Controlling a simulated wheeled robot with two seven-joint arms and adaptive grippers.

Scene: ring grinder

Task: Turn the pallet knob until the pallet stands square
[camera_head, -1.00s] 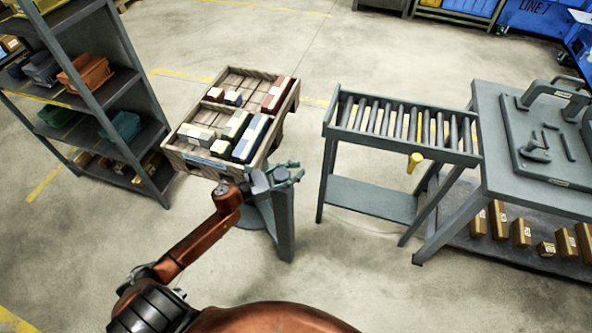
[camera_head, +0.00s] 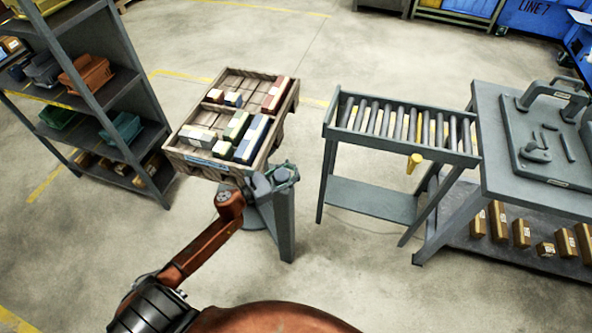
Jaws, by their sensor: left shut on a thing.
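The wooden pallet (camera_head: 287,106) is a shallow tray with blocks in it, left of centre. It stands turned at an angle to the roller conveyor. The pallet knob (camera_head: 284,174) is a grey-green piece with arms on top of a grey post, just in front of the pallet's near right corner. My left gripper (camera_head: 271,182) reaches it from the lower left and is shut on it. The gripper and wrist hide part of the knob, and the fingertips are small. My right gripper is not in view.
The roller conveyor (camera_head: 331,130) stands right of the post with a gap of floor between. A grey workbench (camera_head: 497,180) stands at the far right. A shelf rack (camera_head: 113,85) with bins stands at the left, close to the pallet.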

